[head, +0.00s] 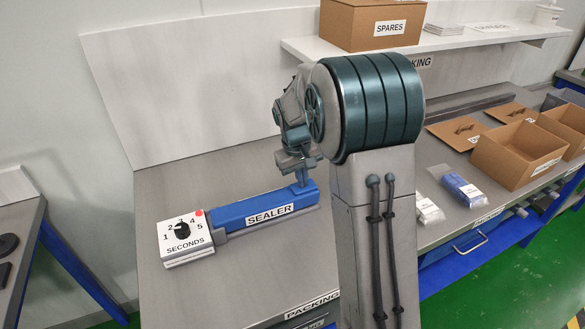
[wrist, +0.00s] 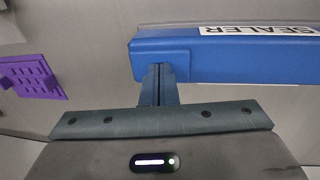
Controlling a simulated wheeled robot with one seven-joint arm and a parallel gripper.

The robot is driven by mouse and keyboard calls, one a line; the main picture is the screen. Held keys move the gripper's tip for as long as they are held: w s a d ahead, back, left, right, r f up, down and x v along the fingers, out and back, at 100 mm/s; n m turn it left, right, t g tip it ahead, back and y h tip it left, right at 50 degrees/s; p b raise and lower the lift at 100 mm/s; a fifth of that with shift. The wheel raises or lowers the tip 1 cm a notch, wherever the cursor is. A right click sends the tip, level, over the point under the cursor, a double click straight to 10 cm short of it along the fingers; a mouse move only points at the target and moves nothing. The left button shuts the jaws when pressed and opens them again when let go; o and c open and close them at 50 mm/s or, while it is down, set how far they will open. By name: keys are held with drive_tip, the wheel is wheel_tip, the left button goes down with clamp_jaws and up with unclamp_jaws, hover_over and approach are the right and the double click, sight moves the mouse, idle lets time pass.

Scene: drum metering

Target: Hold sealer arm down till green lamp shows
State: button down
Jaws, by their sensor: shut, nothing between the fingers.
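The blue sealer arm (head: 240,213), labelled SEALER, lies low along its grey base on the bench. In the wrist view its blue body (wrist: 220,62) runs to the right. My gripper (head: 303,186) is shut and empty, pointing down at the arm's right end. In the wrist view its fingertips (wrist: 158,72) overlap the near edge of the blue arm close to its end; whether they press on it I cannot tell. The white timer box (head: 186,240) with a black SECONDS dial stands at the left end. The lamp (head: 199,212) on its corner shows red.
The grey packing bench (head: 165,190) is clear around the sealer. A purple perforated piece (wrist: 33,77) shows left in the wrist view. Open cardboard boxes (head: 518,152) and bagged items (head: 462,188) lie on the right. A SPARES box (head: 345,28) sits on the shelf above.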

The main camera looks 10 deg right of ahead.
drive_tip(key=shift+s+d+f, duration=0.15)
drive_tip(key=shift+s+f, duration=0.05)
drive_tip(key=shift+f, duration=0.2)
drive_tip(key=shift+s+d+f, duration=0.1)
drive_tip(key=shift+s+f, duration=0.05)
drive_tip(key=shift+f, duration=0.25)
wheel_tip(320, 180, up, 16)
drive_tip(key=p, duration=0.2)
drive_tip(key=shift+w+a+f, duration=0.15)
drive_tip(key=shift+w+f, duration=0.1)
drive_tip(key=shift+w, duration=0.1)
drive_tip(key=s+a+f+m+t+y, duration=0.1)
drive_tip(key=s+f, duration=0.1)
drive_tip(key=s, duration=1.1)
drive_tip(key=s+a+f+m+t, duration=0.1)
drive_tip(key=s+f, duration=0.1)
drive_tip(key=s, duration=1.1)
drive_tip(key=shift+a+y, duration=0.15)
drive_tip(key=shift+y, duration=0.25)
